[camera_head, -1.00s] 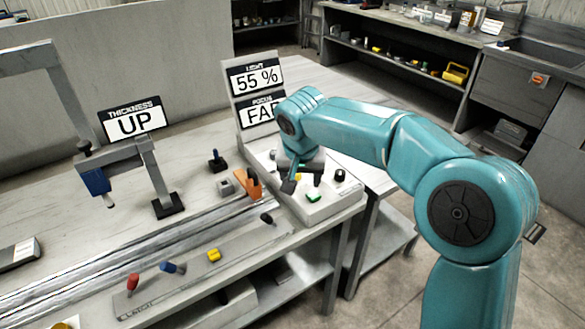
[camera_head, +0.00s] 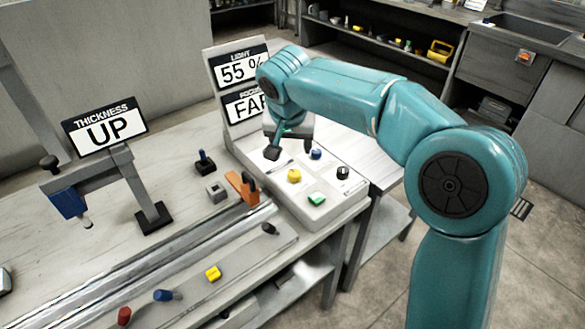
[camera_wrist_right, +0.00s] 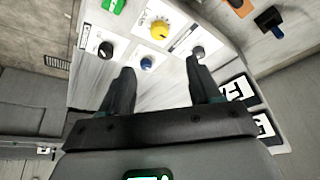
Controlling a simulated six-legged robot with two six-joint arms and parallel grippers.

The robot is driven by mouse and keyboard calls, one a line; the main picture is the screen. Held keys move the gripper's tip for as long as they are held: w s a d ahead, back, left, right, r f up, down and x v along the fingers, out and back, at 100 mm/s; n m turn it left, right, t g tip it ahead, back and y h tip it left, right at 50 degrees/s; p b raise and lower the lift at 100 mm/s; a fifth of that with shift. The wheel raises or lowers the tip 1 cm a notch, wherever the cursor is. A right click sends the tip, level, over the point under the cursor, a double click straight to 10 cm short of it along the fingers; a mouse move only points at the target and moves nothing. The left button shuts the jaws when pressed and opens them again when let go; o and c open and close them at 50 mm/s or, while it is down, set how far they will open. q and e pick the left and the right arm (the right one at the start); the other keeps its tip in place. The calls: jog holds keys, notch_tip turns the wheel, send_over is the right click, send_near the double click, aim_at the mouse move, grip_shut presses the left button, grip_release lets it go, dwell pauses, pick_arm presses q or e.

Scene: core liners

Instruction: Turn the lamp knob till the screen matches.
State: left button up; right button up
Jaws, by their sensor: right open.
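The screen (camera_head: 240,70) reads LIGHT 55 %, with a FOCUS sign (camera_head: 244,105) below it, partly hidden by my right arm. The sloped control panel (camera_head: 325,212) carries a yellow knob (camera_head: 294,176), a blue knob (camera_head: 316,154), a black knob (camera_head: 343,173) and a green button (camera_head: 316,199). I cannot read which knob is the lamp's. My right gripper (camera_head: 287,146) is open and empty above the panel's back part. In the right wrist view its fingers (camera_wrist_right: 160,78) point at the panel, apart from the yellow knob (camera_wrist_right: 160,30) and blue knob (camera_wrist_right: 147,63). A dark knob (camera_wrist_right: 197,52) lies near one fingertip.
A THICKNESS sign reading UP (camera_head: 105,128) stands on the bench at left. A front strip (camera_head: 240,262) holds red, blue, yellow and black controls.

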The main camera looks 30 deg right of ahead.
aim_at(294, 173)
jog(key=x, duration=1.3)
jog(key=shift+s+a+f, duration=0.1)
jog(key=shift+s+f, duration=0.05)
jog(key=shift+f, duration=0.5)
jog(key=shift+w+f, duration=0.15)
jog(key=shift+w, duration=0.1)
jog(key=c, duration=1.1)
